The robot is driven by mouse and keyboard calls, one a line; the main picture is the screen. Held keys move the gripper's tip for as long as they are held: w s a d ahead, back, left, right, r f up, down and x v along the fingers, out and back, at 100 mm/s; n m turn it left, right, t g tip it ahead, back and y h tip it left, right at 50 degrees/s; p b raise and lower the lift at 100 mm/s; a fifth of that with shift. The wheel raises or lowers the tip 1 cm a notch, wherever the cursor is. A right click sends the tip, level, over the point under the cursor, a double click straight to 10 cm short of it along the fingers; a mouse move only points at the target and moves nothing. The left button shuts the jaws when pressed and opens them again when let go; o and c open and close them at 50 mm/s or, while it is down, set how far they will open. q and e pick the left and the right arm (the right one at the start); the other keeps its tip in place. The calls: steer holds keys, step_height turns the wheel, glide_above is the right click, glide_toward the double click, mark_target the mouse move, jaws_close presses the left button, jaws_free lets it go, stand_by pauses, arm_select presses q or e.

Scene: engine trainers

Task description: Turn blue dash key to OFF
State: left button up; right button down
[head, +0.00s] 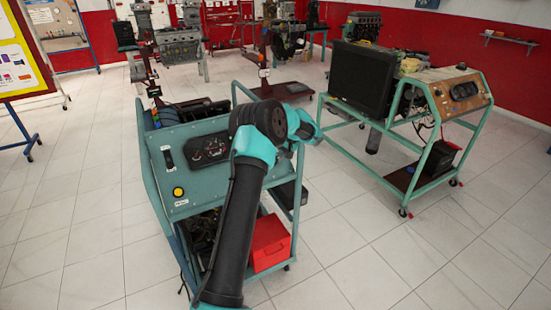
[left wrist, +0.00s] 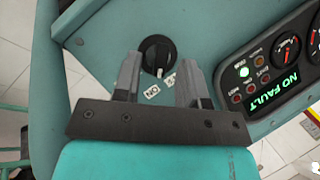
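The dash key (left wrist: 157,52) is a round black knob on a teal panel in the left wrist view. A white mark on it faces the lower right, and small white labels (left wrist: 152,91) sit beside it, one of which seems to read ON. My left gripper (left wrist: 158,66) is open, with one finger on each side of the knob in the picture. I cannot tell whether the fingers touch it. In the head view my left arm reaches over the teal engine trainer (head: 150,190); the key and fingertips cannot be made out there. My right gripper is not in view.
A gauge cluster (left wrist: 285,65) beside the key shows a green light and green NO FAULT text. The trainer's panel also bears a yellow button (head: 178,191). A red box (head: 270,243) sits low in its frame.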

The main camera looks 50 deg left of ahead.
arm_select(q)
steer(key=shift+x, duration=1.1)
jaws_close()
